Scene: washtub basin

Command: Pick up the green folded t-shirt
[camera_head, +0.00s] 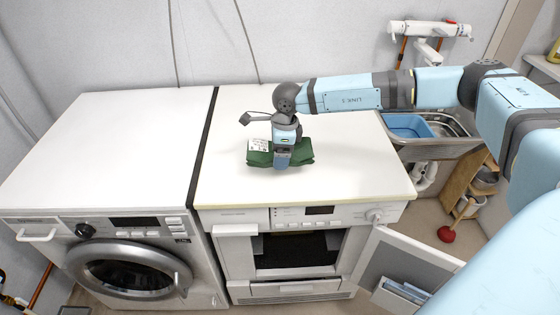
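The green folded t-shirt (303,154) lies on the white top of the right-hand appliance. A white printed patch shows on its upper left side. My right gripper (282,164) comes in from the right and points down at the middle of the shirt. It hides the shirt's centre, and its tips appear at or touching the cloth. I cannot tell whether the fingers are apart or closed on it. My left gripper is not in view.
A white washing machine (105,140) stands left of the appliance with the shirt (345,185). That appliance's door (408,262) hangs open at lower right. A sink (436,126) with a blue basin (406,126) and a wall tap (428,30) are at the right. Both appliance tops are otherwise clear.

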